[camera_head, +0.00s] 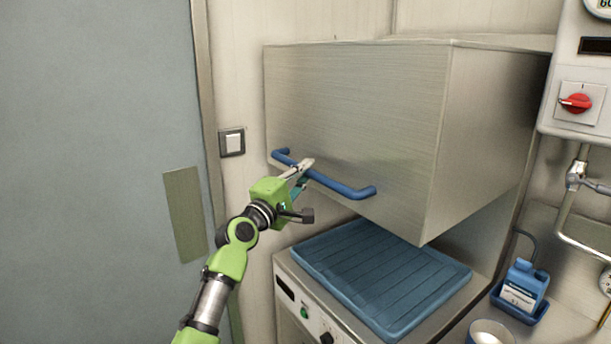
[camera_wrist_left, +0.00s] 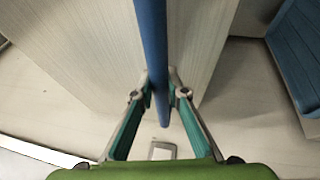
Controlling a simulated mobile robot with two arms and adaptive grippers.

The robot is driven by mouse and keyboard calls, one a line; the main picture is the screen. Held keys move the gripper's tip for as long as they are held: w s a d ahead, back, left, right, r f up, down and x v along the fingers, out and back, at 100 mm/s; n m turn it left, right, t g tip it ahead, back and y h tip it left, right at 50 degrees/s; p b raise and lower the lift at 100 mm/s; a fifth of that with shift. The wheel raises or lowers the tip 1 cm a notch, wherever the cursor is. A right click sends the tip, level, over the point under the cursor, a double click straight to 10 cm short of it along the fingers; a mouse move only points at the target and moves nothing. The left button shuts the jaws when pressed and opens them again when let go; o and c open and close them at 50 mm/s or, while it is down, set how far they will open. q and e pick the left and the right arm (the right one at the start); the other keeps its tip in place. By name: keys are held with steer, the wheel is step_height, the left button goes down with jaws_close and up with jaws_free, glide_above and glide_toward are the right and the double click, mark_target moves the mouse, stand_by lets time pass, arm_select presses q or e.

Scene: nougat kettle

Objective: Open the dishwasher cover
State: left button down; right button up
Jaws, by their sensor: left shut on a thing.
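The dishwasher cover (camera_head: 355,115) is a large brushed-steel box raised above the dishwasher base (camera_head: 290,270), with a gap between them. Its blue bar handle (camera_head: 345,189) runs along the lower front. My left gripper (camera_head: 303,168) is shut on the handle, left of its middle. In the left wrist view the blue handle (camera_wrist_left: 152,40) passes between the two fingertips of the left gripper (camera_wrist_left: 160,84). My right gripper is not in view.
A blue ribbed tray (camera_head: 380,275) lies on the base under the cover. A grey door (camera_head: 90,150) and a light switch (camera_head: 232,142) are at left. At right are a blue bottle (camera_head: 523,285), a metal pipe (camera_head: 568,205) and a panel with a red knob (camera_head: 577,103).

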arm_select(q)
steer(key=shift+d+f, duration=0.1)
steer(key=shift+f, duration=0.2)
steer(key=c, duration=2)
jaws_free()
steer(key=shift+o, duration=0.2)
steer(key=v, duration=1.2)
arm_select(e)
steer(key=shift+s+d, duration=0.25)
arm_select(q)
steer(key=shift+r, duration=0.1)
